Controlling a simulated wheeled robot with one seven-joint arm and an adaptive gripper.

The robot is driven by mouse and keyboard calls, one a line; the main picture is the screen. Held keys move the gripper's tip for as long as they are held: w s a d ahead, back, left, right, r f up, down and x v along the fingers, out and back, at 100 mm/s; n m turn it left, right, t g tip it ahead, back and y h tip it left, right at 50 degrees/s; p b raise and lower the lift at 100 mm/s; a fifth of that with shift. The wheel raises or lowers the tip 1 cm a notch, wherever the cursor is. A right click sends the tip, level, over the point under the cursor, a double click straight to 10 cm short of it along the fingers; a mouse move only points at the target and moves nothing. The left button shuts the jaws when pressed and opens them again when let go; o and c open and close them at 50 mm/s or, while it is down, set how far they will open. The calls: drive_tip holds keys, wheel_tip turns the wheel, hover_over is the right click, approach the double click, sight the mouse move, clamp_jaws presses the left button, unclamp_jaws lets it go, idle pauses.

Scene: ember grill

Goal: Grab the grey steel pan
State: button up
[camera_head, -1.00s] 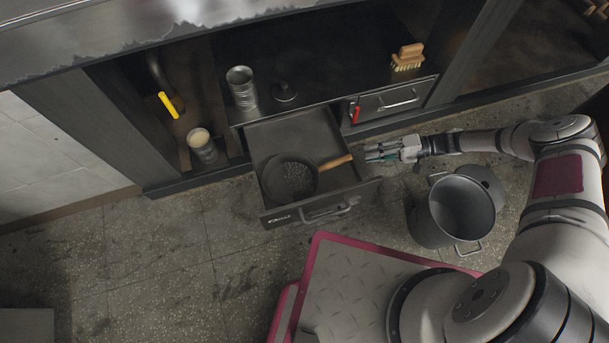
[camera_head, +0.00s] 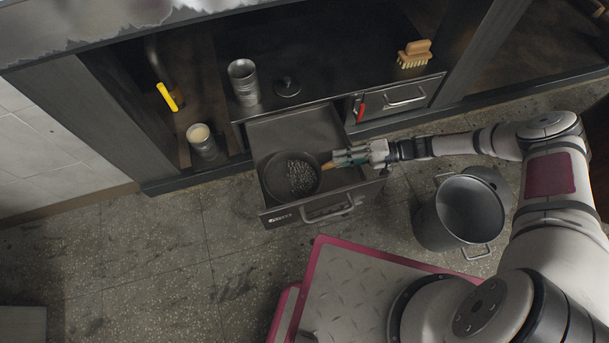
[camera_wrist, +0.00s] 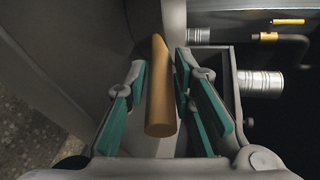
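The grey steel pan (camera_head: 291,176) lies in the open drawer (camera_head: 286,127), with small grey pieces inside it. Its wooden handle (camera_wrist: 160,90) points right, toward my gripper. My gripper (camera_head: 337,159) is at the handle, over the right side of the drawer. In the wrist view the gripper (camera_wrist: 165,100) is open, with its green-padded fingers on either side of the handle and gaps showing. The pan's bowl is not clearly visible in the wrist view. In the head view the fingers hide most of the handle.
A tin can (camera_head: 243,82) and a dark lid (camera_head: 287,87) stand on the shelf above the drawer. A brush (camera_head: 414,54) lies right of them. A cup (camera_head: 202,141) stands in the left compartment. A large pot (camera_head: 462,212) sits on the floor near my arm.

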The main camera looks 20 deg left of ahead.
clamp_jaws()
drive_tip(key=shift+r, duration=0.1)
